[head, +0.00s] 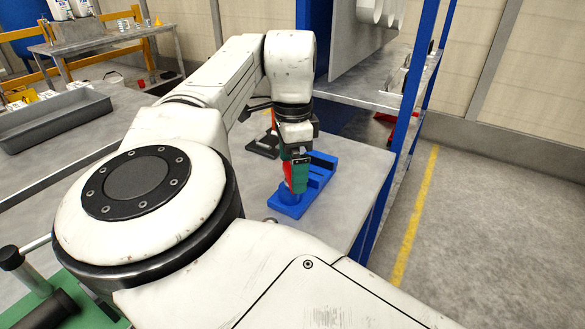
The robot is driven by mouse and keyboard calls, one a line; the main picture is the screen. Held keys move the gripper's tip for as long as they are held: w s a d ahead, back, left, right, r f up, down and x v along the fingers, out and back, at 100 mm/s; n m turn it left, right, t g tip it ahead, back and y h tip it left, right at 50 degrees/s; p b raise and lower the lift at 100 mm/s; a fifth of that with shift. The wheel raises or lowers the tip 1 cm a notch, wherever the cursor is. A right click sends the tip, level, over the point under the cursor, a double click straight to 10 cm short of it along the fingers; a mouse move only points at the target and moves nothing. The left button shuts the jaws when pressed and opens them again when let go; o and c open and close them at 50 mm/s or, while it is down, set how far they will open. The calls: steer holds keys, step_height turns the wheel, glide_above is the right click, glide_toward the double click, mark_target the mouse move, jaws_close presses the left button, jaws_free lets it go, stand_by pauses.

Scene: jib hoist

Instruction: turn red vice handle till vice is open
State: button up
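The blue vice (319,171) lies on the grey bench top, near its right edge. My gripper (294,178) points down over the near left part of the vice. Red and green parts show at the gripper's end. I cannot tell whether the red part is the vice handle or part of the gripper. The gripper hides much of the near end of the vice. I cannot tell whether its fingers are open or shut, or how far apart the jaws are.
A blue-posted shelf (404,95) stands just behind and right of the vice. A dark object (262,147) lies behind the gripper. A grey tray (52,120) is at the left. Open floor with a yellow line (413,215) lies right of the bench.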

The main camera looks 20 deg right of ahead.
steer(key=shift+f, duration=0.55)
steer(key=c, duration=0.7)
steer(key=shift+r, duration=0.1)
steer(key=shift+c, duration=0.2)
